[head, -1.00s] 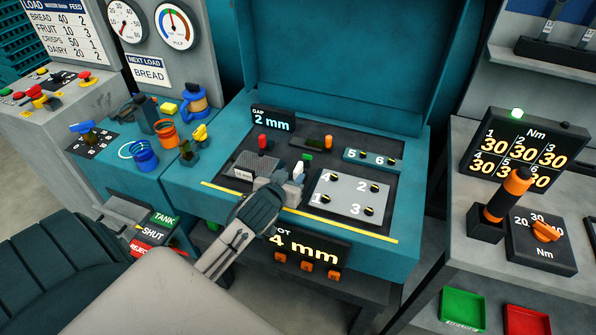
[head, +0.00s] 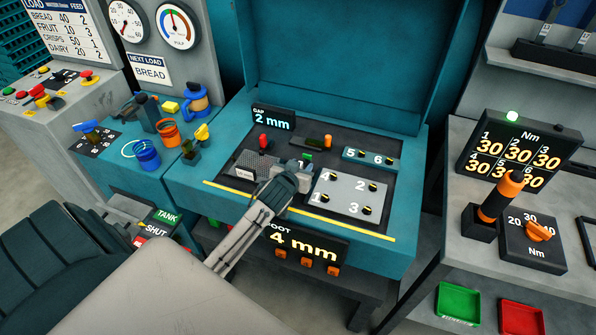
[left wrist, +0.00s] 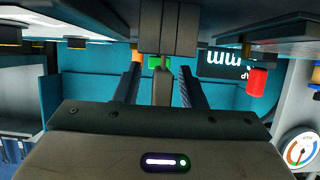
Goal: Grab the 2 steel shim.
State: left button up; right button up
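My left gripper (head: 301,167) is over the dark panel of the teal machine, beside the grey plate (head: 340,195) with numbered bolts. In the left wrist view its two fingers (left wrist: 162,88) stand apart, with a narrow grey-brown upright piece (left wrist: 162,86) between them. I cannot tell whether they touch it. No piece is readable as the 2 steel shim; the gripper hides part of the panel there. A green-topped piece (head: 308,156) is just behind the gripper. A small label near the fingertips is partly covered. My right gripper is not in view.
A grey textured block (head: 257,163) and a red knob (head: 263,141) are left of the gripper. An orange-topped piece (head: 327,141) is behind it. A display reads gap 2 mm (head: 273,119); another reads foot 4 mm (head: 305,244).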

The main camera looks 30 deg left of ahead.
pick_arm(q)
grip_shut()
jog(key=shift+r, duration=0.15)
